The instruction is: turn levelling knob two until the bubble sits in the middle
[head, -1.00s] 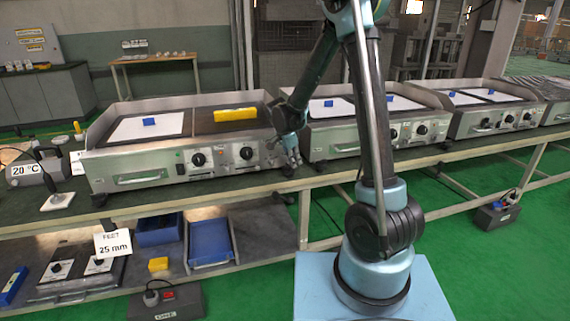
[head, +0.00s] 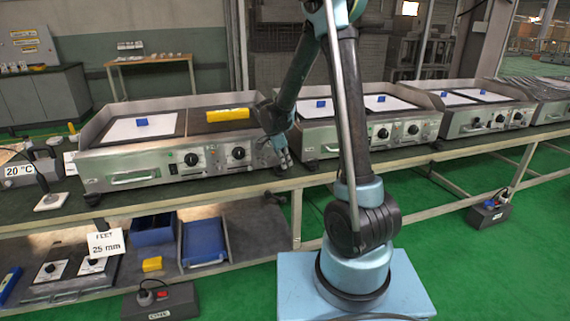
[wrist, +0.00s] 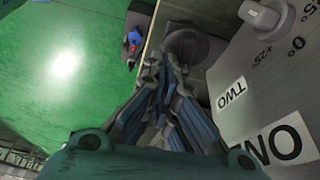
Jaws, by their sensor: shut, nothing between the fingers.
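The griddle (head: 130,164) at the left of the bench has a steel front with dark control knobs. A yellow spirit level (head: 228,114) lies on its dark right-hand plate; the bubble is too small to make out. My gripper (head: 284,161) is at the griddle's front right corner. In the wrist view my gripper (wrist: 167,70) is shut and empty, its fingertips close to a dark ribbed round knob (wrist: 192,38). A label reading TWO (wrist: 231,93) is on the steel panel beside this knob. I cannot tell whether the fingertips touch the knob, which they partly cover.
A second griddle (head: 325,144) stands close to the right of my gripper. The bench edge (head: 250,187) runs below. Blue trays (head: 205,240) and a yellow block (head: 152,264) are on the lower shelf.

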